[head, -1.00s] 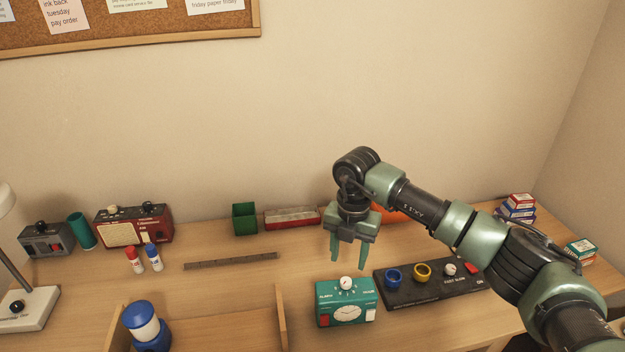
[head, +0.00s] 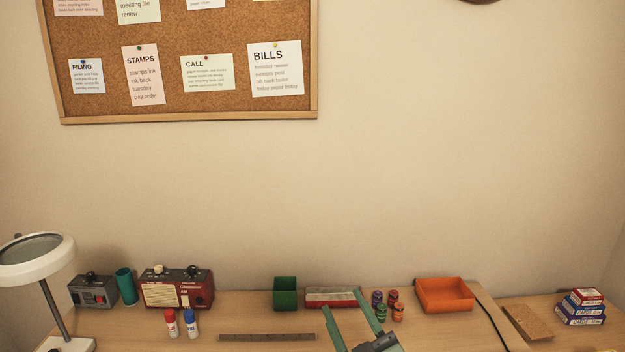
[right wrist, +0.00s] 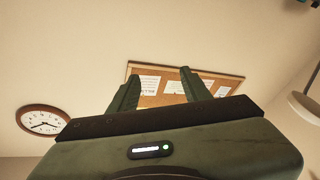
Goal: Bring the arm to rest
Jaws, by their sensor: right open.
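My right gripper (head: 345,315) shows at the bottom of the head view, its two green fingers apart and pointing up, with nothing between them. In the right wrist view its fingers (right wrist: 158,90) are also apart and empty, facing the wall and the cork board (right wrist: 160,100). Most of my right arm is below the frame in the head view. My left gripper does not show.
A wall clock (right wrist: 42,121) hangs above.

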